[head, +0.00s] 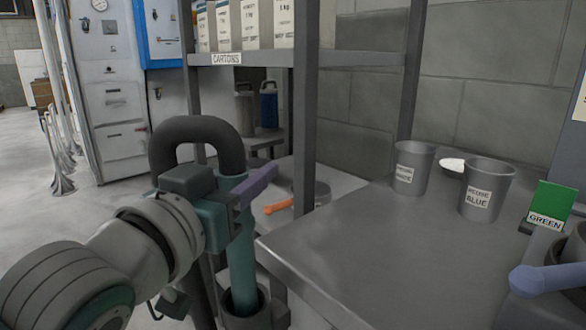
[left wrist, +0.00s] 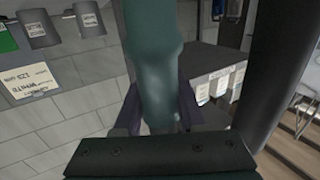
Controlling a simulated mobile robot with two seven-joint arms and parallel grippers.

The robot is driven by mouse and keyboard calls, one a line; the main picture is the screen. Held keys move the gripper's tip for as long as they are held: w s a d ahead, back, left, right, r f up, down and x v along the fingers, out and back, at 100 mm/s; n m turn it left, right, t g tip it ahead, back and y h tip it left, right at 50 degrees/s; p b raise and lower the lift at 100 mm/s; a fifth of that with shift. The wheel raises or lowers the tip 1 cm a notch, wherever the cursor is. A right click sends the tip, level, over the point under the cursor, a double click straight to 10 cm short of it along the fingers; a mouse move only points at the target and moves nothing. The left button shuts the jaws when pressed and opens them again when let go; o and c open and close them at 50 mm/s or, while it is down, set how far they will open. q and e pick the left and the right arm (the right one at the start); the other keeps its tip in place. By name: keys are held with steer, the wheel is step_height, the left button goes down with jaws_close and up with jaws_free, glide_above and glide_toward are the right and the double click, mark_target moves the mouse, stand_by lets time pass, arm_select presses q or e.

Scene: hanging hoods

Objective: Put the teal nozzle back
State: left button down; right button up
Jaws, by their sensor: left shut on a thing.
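The teal nozzle (head: 241,265) stands roughly upright at the left front of the bench, with a thick dark curved hose (head: 198,130) arching from its top. My left gripper (head: 250,190) is shut on its upper part; the purple fingers lie across it. In the left wrist view the nozzle (left wrist: 155,60) runs between the two fingers. Its lower end sits within the rim of a dark round holder (head: 262,304) at the bottom of the head view. How deep it sits is hidden. My right gripper is not in view.
The grey bench (head: 350,245) has a clear middle. A green sign (head: 550,204) and a blue handle-like part (head: 545,281) are at the right. A shelf post (head: 305,110) rises close to my gripper.

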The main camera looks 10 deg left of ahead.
arm_select(q)
steer(key=shift+f+b, duration=0.95)
steer(key=shift+f, duration=0.45)
steer(key=shift+c, duration=2)
jaws_free()
steer(key=s+a+p, duration=0.2)
steer(key=s, duration=0.7)
steer(key=shift+s, duration=0.35)
